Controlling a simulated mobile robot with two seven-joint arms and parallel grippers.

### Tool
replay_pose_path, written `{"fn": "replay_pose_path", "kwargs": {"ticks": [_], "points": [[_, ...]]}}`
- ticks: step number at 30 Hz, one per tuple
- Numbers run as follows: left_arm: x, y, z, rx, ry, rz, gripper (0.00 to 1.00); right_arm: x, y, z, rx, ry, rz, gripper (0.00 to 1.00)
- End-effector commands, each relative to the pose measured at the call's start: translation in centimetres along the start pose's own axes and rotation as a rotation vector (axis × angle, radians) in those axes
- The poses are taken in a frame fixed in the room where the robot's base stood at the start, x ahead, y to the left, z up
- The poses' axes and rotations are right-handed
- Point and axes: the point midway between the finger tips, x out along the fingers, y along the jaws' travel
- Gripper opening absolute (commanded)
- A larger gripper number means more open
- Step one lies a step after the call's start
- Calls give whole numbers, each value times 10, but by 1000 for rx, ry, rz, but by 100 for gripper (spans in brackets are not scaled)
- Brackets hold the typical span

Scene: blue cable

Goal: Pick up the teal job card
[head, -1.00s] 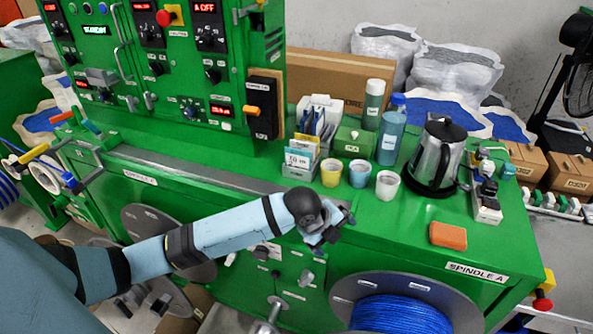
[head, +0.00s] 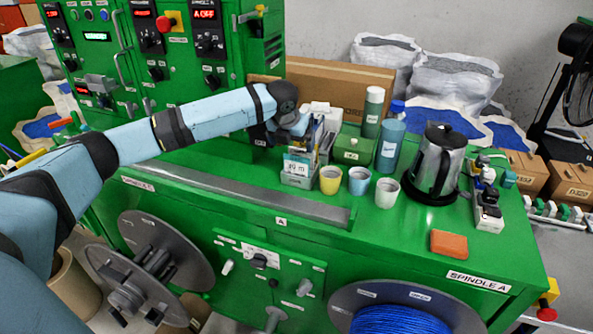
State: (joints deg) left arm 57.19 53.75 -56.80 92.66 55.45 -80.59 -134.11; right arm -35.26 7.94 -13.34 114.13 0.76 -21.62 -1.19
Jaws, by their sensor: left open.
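A card rack (head: 297,181) stands on the green machine top left of the cups. Its front card (head: 298,166) is white with a printed length and a teal-looking edge; I cannot tell surely whether this is the teal job card. More cards or tools stand upright behind it, partly hidden by my gripper. My left gripper (head: 298,135) is open, just above and behind the front card at the rack. I cannot tell whether its fingers touch anything. My right gripper is out of view.
Yellow (head: 330,180), blue (head: 359,181) and white (head: 387,193) cups stand close right of the rack. Behind are a green box (head: 352,147) and bottles (head: 390,145). A kettle (head: 437,165) and orange block (head: 449,242) are further right. The control cabinet (head: 160,75) rises at left.

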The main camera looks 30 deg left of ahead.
Motion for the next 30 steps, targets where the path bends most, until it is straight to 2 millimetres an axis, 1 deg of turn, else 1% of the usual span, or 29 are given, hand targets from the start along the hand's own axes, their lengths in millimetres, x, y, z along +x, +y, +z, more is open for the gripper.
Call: {"fn": "replay_pose_path", "kwargs": {"ticks": [1,3,6,11,18,21,24,29,30], "points": [[10,-1,-1,-1,3,0,100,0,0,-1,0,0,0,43],[21,-1,0,-2,1,-1,100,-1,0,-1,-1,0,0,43],[32,-1,0,-1,-1,0,100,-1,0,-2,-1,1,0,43],[42,-2,-1,0,0,-1,100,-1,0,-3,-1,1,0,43],[76,-5,-4,-1,0,-1,100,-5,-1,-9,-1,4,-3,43],[86,-4,-4,-1,-1,-1,100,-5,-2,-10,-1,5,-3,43],[90,-4,-4,-1,-2,-1,100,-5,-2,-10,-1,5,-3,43],[90,-4,-4,-1,-2,-1,100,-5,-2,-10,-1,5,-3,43],[90,-4,-4,-1,-2,-1,95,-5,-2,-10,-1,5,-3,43]]}}
